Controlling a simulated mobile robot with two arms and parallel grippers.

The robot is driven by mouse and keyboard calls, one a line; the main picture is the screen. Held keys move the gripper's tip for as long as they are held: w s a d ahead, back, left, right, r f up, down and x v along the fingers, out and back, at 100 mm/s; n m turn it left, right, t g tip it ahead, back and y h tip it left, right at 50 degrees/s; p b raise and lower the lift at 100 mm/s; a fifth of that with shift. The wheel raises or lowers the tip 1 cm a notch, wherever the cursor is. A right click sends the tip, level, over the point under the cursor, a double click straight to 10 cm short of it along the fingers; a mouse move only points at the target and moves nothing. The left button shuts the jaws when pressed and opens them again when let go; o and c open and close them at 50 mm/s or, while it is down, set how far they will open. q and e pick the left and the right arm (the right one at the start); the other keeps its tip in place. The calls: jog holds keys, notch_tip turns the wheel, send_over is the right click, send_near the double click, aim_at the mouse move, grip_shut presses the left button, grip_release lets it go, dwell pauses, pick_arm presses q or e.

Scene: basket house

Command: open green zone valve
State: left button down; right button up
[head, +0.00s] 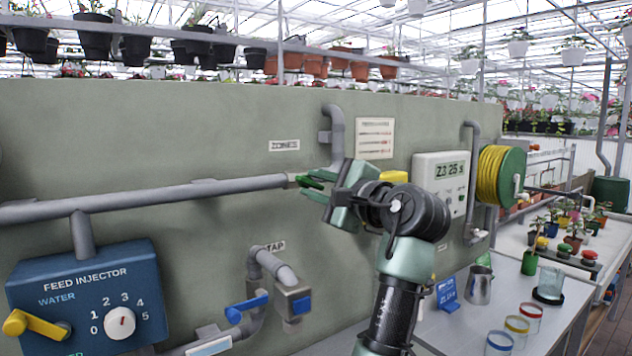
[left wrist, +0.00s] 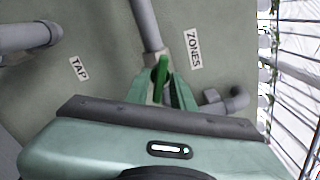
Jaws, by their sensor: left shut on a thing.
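The green zone valve handle (head: 306,182) sits at the right end of the long grey pipe on the green-grey wall panel, below the ZONES label (head: 284,145). My left gripper (head: 318,184) is at the valve, shut on its handle. In the left wrist view the green handle (left wrist: 161,72) lies between the two green fingers of my left gripper (left wrist: 161,84), and it runs roughly in line with the grey pipe (left wrist: 146,25). Its base is partly hidden by the fingers. My right gripper does not show in either view.
A blue feed injector (head: 85,300) with a yellow lever is at lower left. A tap (head: 270,285) with a blue lever sits below the valve. A display box (head: 440,175) and yellow hose reel (head: 500,176) are to the right. A metal jug (head: 479,286) stands on the bench.

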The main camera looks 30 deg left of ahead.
pick_arm(q)
jog(key=n, duration=0.5)
jog(key=shift+f, duration=0.1)
dwell(0.4)
jog(key=c, duration=1.5)
grip_release()
jog(key=b+v, duration=0.1)
jog(key=v, duration=0.7)
jog(key=shift+w, duration=0.1)
